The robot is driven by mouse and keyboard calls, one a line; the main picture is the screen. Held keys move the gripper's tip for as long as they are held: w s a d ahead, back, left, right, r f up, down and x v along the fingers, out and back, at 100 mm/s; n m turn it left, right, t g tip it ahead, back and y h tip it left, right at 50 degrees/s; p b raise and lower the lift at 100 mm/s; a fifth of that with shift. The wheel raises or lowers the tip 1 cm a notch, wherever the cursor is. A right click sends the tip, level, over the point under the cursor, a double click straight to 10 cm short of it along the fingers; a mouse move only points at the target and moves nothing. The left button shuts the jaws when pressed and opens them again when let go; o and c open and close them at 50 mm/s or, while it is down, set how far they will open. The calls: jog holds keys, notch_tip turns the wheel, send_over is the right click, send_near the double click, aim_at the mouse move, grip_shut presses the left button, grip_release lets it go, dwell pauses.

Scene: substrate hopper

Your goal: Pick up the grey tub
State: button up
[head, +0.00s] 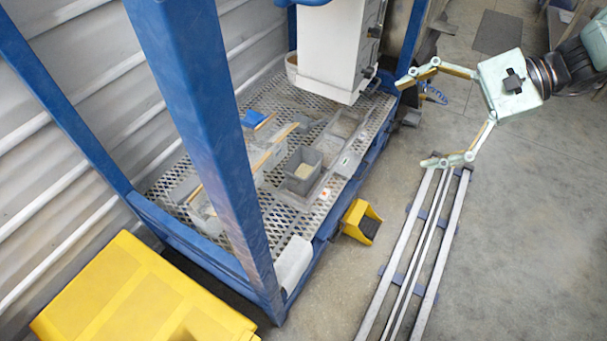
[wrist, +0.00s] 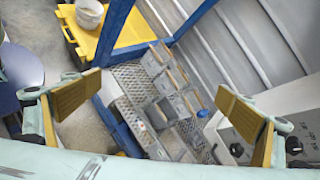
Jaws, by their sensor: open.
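The grey tub (head: 303,172) stands upright on the mesh deck (head: 279,217) inside the blue frame, with pale material in it. It also shows, small, in the wrist view (wrist: 159,114), between the fingers and well beyond them. My gripper (head: 420,121) is open and empty, with its fingers spread wide. It is outside the frame, to the right of the tub and clearly apart from it. Both finger pads show in the wrist view (wrist: 160,84).
Grey boxes with wooden edges (head: 270,155) and a blue item (head: 253,118) lie left of the tub. A white hopper body (head: 335,50) hangs behind it. A blue post (head: 205,130) stands in front.

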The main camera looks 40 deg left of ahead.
jog(key=w+a+f+m+g+y, duration=0.1)
jog(key=w+a+f, duration=0.2)
jog(key=a+f, duration=0.25)
jog(key=w+a+f+m+y, duration=0.2)
jog(key=w+a+f, duration=0.15)
jog(key=f, duration=0.25)
jog(key=w+a+f+m+y, duration=0.1)
jog(key=a+f+m, duration=0.15)
jog(key=f, duration=0.55)
jog(key=w+a+f+m+t+y, duration=0.1)
jog(key=a+f+y, duration=0.1)
jog(key=a+f, duration=0.35)
jog(key=w+a+f+m+y, duration=0.1)
jog(key=a+f, duration=0.1)
jog(key=f, duration=0.7)
jog(key=m+t+y, duration=0.1)
jog(key=m+t, duration=0.2)
jog(key=m, duration=0.1)
send_near(314, 175)
jog(key=a, duration=0.1)
jog(key=shift+a+f+p, duration=0.15)
jog(key=shift+f+p, duration=0.2)
jog(key=shift+f, duration=0.05)
